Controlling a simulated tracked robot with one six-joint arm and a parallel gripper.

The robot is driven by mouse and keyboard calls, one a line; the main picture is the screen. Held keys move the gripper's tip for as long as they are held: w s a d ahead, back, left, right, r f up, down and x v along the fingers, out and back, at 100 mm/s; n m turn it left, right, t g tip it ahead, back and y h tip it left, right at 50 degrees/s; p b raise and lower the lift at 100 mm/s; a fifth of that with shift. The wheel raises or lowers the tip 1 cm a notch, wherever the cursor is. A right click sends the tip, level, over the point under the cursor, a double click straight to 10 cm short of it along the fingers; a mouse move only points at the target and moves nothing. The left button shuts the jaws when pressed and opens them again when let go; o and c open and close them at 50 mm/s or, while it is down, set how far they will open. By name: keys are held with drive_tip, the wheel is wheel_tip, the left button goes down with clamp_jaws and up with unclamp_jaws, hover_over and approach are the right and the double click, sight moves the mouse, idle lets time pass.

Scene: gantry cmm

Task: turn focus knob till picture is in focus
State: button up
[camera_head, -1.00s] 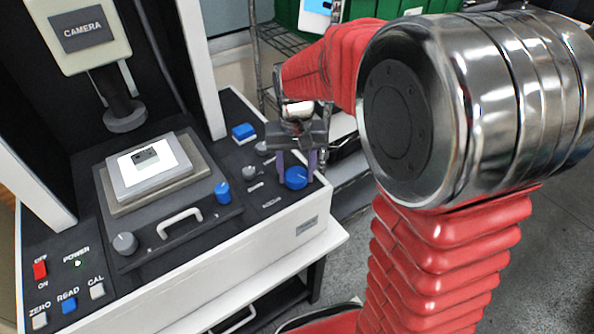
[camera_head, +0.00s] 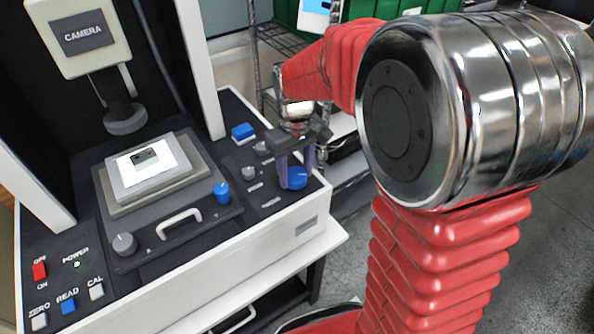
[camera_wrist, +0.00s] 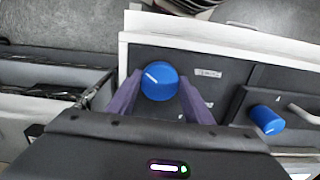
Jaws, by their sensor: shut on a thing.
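A large blue knob (camera_head: 297,178) sits at the front right corner of the machine's dark panel. My gripper (camera_head: 297,166) points down over it, with one purple finger on each side. In the wrist view the same blue knob (camera_wrist: 160,80) lies between the fingertips of my gripper (camera_wrist: 160,88), which are shut on it. The label beside it is too small to read. On the stage (camera_head: 118,203) a bright white plate (camera_head: 170,152) shows a single dark grey shape (camera_head: 145,157) with fairly clear edges.
A smaller blue knob (camera_head: 222,192) and a white handle (camera_head: 179,221) are to the left. The camera column (camera_head: 82,38) stands over the stage. A screen (camera_head: 318,6) is cut off at the top.

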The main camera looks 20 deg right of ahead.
sight(299, 181)
drive_tip(key=o, duration=1)
drive_tip(key=shift+o, duration=0.2)
drive_tip(key=shift+r, duration=0.1)
wheel_tip(299, 181, up, 14)
drive_tip(key=shift+f, duration=0.2)
drive_tip(key=shift+w, duration=0.1)
drive_tip(key=s+f+m+t, duration=0.2)
drive_tip(key=s+t, duration=0.3)
drive_tip(key=s, duration=1.3)
drive_tip(key=shift+s+m+t, duration=0.15)
drive_tip(key=shift+m+t, duration=0.15)
drive_tip(key=shift+m, duration=0.4)
